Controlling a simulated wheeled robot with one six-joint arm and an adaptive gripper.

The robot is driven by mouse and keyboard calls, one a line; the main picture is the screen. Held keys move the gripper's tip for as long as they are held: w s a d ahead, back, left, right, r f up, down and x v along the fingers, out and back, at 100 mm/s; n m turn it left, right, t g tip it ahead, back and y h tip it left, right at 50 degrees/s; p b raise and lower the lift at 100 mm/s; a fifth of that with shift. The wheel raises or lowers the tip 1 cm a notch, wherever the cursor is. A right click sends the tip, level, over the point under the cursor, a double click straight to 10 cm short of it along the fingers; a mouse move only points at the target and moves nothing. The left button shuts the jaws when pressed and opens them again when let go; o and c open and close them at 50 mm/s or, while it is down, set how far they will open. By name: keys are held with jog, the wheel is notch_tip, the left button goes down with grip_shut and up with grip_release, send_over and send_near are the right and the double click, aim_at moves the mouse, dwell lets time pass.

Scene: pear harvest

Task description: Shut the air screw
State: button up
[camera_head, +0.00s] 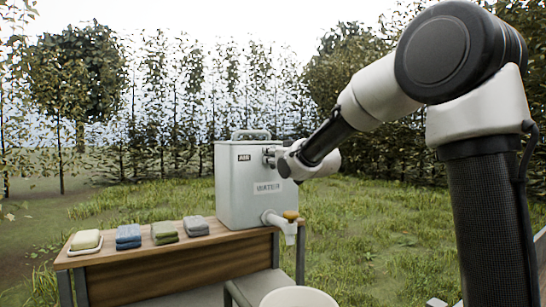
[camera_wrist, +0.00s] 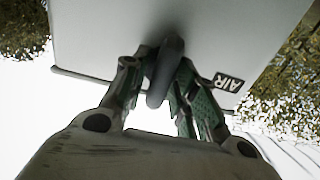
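The water tank (camera_head: 234,190) is a pale grey metal box with a top handle, standing on the wooden table. Its "AIR" label is near the top of the front, and the air screw sits beside the label. In the wrist view, the air screw (camera_wrist: 165,72) is a dark, elongated knob on the tank's wall (camera_wrist: 95,35), with the AIR label to its right. My gripper (camera_wrist: 164,62) has one finger on each side of the knob, and both fingertips appear to press on it. In the head view, my gripper (camera_head: 272,156) is at the tank's upper front and largely hides the screw.
A soap dish (camera_head: 86,242) and several folded cloths (camera_head: 165,232) lie on the wooden table (camera_head: 190,259), left of the tank. Grass and trees lie behind.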

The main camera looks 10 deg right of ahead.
grip_shut()
jog(key=m, duration=0.3)
jog(key=shift+d+m, duration=0.15)
jog(key=shift+m, duration=0.25)
jog(key=m, duration=0.4)
jog(key=shift+w+d+f+m, duration=0.1)
jog(key=shift+d+f+m, duration=0.05)
jog(key=shift+m, duration=0.15)
jog(key=m, duration=0.4)
jog(key=shift+f+m, duration=0.1)
jog(key=shift+m, duration=0.2)
jog(key=m, duration=0.4)
jog(key=shift+d+f+m, duration=0.1)
jog(key=shift+f+m, duration=0.1)
jog(key=shift+m, duration=0.2)
